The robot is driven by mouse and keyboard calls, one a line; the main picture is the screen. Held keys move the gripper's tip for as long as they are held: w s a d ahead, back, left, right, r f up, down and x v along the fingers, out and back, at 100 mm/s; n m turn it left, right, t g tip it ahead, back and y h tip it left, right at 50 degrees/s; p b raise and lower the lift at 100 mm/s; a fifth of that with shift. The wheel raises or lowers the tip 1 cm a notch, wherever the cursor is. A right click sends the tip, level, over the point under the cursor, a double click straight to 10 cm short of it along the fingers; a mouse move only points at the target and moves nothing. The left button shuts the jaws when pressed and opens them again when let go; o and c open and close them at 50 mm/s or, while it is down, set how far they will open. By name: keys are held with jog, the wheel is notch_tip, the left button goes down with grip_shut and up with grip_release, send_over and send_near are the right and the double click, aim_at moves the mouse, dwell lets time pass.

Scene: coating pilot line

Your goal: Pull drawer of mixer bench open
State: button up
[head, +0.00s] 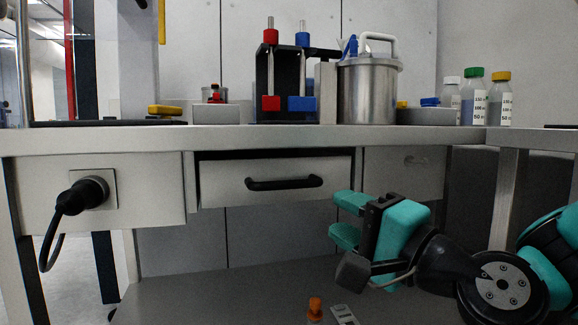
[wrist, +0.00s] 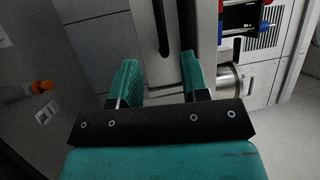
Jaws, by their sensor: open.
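The mixer bench (head: 240,138) fills the head view. Its light grey drawer (head: 225,182) sits under the top at the centre, with a dark gap along its upper edge. A black bar handle (head: 284,183) runs level across the drawer front. My gripper (head: 340,217) has teal fingers and is open and empty, to the right of and below the handle, apart from it. In the wrist view the handle (wrist: 160,28) appears upright beyond the open gripper (wrist: 159,67), its lower end in line with the space between the fingers. The drawer front (wrist: 145,22) shows beside it.
A black plug (head: 84,195) with a cable sits in a socket left of the drawer. A steel pot (head: 368,92) and several bottles (head: 474,98) stand on the bench top. An orange item (head: 315,308) lies on the lower surface. Space before the drawer is clear.

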aim_at(291, 187)
jog(key=p+x, duration=0.9)
jog(key=x, duration=0.3)
jog(key=shift+w+r, duration=0.15)
jog(key=shift+w, duration=0.1)
jog(key=shift+w+a+p, duration=0.2)
jog(key=shift+w+p, duration=0.1)
jog(key=shift+p, duration=0.1)
grip_shut()
